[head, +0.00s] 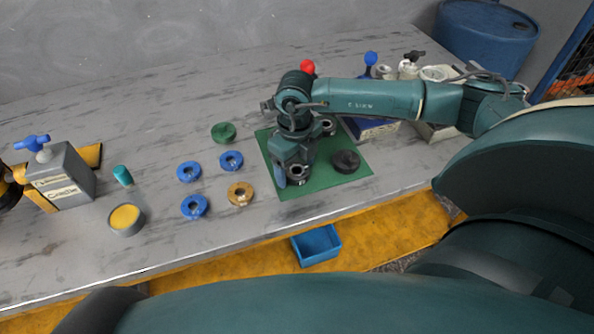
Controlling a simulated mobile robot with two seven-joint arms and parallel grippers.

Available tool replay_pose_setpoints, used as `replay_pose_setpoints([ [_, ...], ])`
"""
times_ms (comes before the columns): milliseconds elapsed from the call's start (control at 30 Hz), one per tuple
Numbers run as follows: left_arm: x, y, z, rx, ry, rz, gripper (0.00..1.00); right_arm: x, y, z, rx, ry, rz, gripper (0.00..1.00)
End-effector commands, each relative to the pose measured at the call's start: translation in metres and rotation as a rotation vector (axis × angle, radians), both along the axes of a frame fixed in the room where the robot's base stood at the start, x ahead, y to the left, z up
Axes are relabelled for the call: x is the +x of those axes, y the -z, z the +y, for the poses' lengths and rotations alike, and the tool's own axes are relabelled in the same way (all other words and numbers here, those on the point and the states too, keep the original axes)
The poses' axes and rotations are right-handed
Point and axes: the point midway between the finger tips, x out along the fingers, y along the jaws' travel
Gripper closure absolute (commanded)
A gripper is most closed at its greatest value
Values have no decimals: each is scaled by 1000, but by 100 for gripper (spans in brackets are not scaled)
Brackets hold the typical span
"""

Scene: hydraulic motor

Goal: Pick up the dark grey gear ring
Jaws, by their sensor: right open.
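The dark grey gear ring (345,161) lies flat on the right part of a green mat (311,188) on the workbench. My right gripper (293,173) is open and points down over the middle of the mat, to the left of the ring and apart from it. Nothing shows between its fingers, though the wrist hides part of the mat behind it.
Several blue rings (189,171) and a tan ring (240,194) lie left of the mat, with a green round part (223,132) behind them. A yellow-topped cylinder (126,218) and a grey box (62,178) stand farther left. A blue bin (316,245) sits below the bench's front edge.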

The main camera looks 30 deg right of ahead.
Motion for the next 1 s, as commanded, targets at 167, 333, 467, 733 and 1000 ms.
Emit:
replay_pose_setpoints([
  [167, 0, 0, 0, 1, 2, -1, 64, 0, 0, 0, 0, 0, 0, 36],
  [333, 0, 0, 0, 1, 2, -1, 64, 0, -1, 0, 1, 0, 0, 50],
  [467, 0, 0, 0, 1, 3, 0, 64, 0, -1, 0, 1, 0, 0, 61],
  [733, 0, 0, -1, -1, 3, 0, 64, 0, -1, 0, 1, 0, 0, 83],
  [1000, 0, 0, -1, -1, 3, 0, 64, 1, -3, 0, 1, 0, -2, 86],
])
